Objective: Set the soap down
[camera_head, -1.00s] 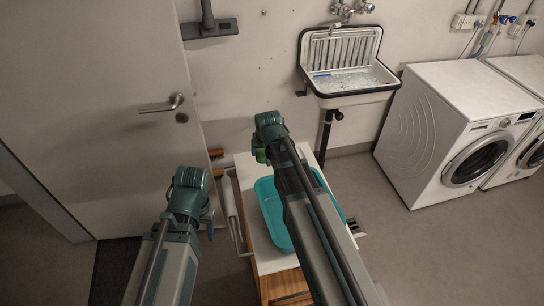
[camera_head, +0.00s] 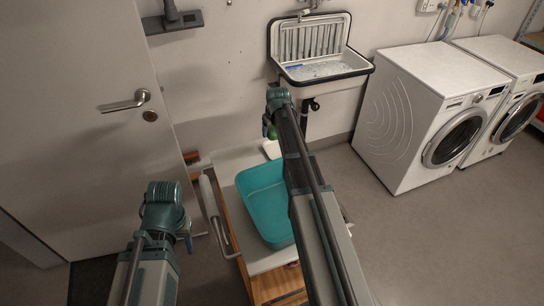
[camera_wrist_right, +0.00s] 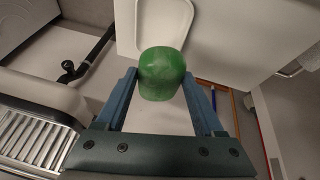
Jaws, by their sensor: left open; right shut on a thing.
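The green soap (camera_wrist_right: 163,73) is a rounded block held between the blue fingers of my right gripper (camera_wrist_right: 160,90). In the head view the soap (camera_head: 271,133) shows as a small green patch beside my right gripper (camera_head: 267,124), above the far end of the white-topped cart (camera_head: 226,164). A white dish (camera_head: 271,149) lies just below it in that view; its pale rim (camera_wrist_right: 125,30) shows beyond the soap in the right wrist view. Whether the soap touches anything below cannot be told. My left gripper (camera_head: 187,238) is open and empty, left of the cart.
A teal basin (camera_head: 262,205) stands on the cart, partly behind my right arm. A wall sink (camera_head: 325,68) is behind, with its pipe below. Two white washers (camera_head: 413,125) stand right. A door (camera_head: 70,110) is at left. The floor between cart and washers is clear.

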